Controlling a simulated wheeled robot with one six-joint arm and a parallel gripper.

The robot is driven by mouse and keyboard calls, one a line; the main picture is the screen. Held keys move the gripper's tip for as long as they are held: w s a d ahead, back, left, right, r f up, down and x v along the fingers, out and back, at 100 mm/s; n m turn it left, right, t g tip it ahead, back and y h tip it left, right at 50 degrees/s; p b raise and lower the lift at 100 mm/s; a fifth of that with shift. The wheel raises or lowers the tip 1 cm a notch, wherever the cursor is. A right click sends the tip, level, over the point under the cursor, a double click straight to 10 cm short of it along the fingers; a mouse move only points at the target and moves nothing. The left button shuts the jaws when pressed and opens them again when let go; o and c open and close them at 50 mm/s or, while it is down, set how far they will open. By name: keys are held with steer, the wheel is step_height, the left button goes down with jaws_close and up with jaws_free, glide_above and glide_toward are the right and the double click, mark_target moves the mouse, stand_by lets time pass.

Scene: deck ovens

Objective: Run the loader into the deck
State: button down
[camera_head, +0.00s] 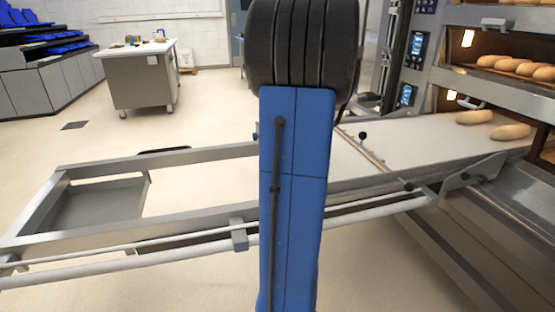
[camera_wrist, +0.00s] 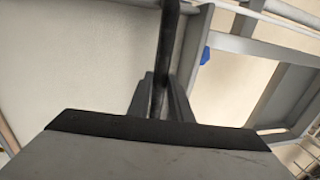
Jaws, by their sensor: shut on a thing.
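The loader (camera_head: 215,217) is a long metal frame lying across the head view. Its pale belt (camera_head: 400,140) reaches right to the mouth of a lit oven deck (camera_head: 447,99). Two loaves (camera_head: 474,117) (camera_head: 510,131) lie on the belt's right end, at the deck opening. My gripper (camera_wrist: 160,95) shows in the wrist view, its fingers shut around a dark bar (camera_wrist: 168,35). The pale belt and metal frame lie beyond it. In the head view my blue arm hides the gripper and the loader's middle.
An upper oven deck (camera_head: 490,75) holds several loaves. Control panels (camera_head: 416,49) sit on the oven's left side. A wheeled steel table (camera_head: 142,82) stands at the back left, near a counter (camera_head: 45,92) with blue trays.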

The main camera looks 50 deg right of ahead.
steer(key=s+d, duration=0.4)
steer(key=d, duration=0.1)
steer(key=s+d, duration=0.4)
steer(key=d, duration=0.1)
steer(key=s+d, duration=0.3)
steer(key=d, duration=0.2)
steer(key=shift+s+d+r, duration=0.1)
steer(key=shift+s+d, duration=0.15)
steer(key=shift+s, duration=0.15)
steer(key=c, duration=1.6)
jaws_free()
steer(key=shift+s+d, duration=0.1)
steer(key=shift+d, duration=0.05)
steer(key=r, duration=0.5)
steer(key=s+d+r, duration=0.1)
steer(key=r, duration=0.5)
steer(key=s+d+r, duration=0.1)
steer(key=r, duration=0.5)
steer(key=shift+d, duration=0.25)
